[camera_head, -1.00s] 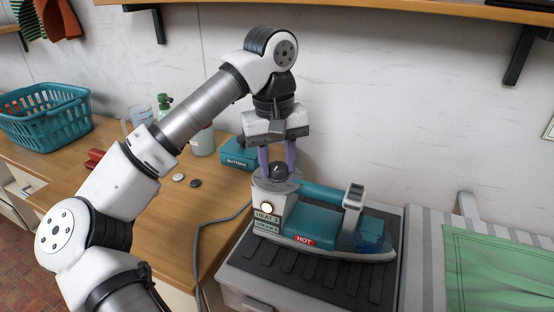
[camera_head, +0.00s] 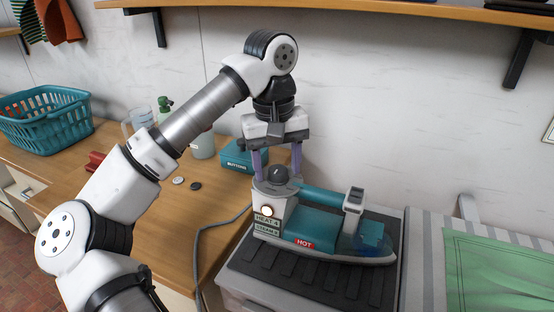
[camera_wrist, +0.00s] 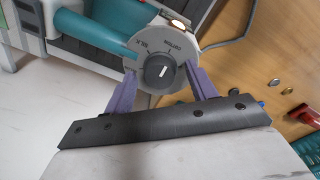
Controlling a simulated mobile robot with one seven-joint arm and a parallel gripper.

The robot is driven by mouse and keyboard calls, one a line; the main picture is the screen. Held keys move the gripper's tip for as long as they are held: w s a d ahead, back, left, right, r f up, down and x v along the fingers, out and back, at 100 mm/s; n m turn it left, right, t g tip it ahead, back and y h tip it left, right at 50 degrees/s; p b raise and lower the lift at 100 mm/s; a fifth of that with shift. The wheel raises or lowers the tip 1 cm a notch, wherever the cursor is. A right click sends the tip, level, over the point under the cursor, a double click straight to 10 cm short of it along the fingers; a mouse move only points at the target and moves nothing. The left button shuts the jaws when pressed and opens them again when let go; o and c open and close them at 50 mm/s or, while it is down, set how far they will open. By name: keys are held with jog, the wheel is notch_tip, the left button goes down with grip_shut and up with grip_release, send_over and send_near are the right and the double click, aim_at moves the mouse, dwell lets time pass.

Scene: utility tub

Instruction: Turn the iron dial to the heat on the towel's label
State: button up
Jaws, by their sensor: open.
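A teal and white iron (camera_head: 312,222) sits on a dark ribbed rest, with a red HOT tag on its side. Its round black dial (camera_head: 278,174) is on top at the heel. A small display (camera_head: 267,222) on the heel seems to read HEAT 4. A green towel (camera_head: 500,272) lies at the right; its label is not visible.
A grey cord (camera_head: 205,228) runs from the iron over the wooden counter (camera_head: 150,215). A teal BUTTONS box (camera_head: 238,155), bottles and a teal basket (camera_head: 48,120) stand behind and left. A shelf (camera_head: 340,10) overhangs the back wall.

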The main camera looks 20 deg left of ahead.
aim_at(274, 170)
notch_tip(274, 170, up, 14)
jog(key=p, duration=0.1)
jog(key=shift+s+a, duration=0.25)
jog(key=shift+f, duration=0.15)
dwell(0.5)
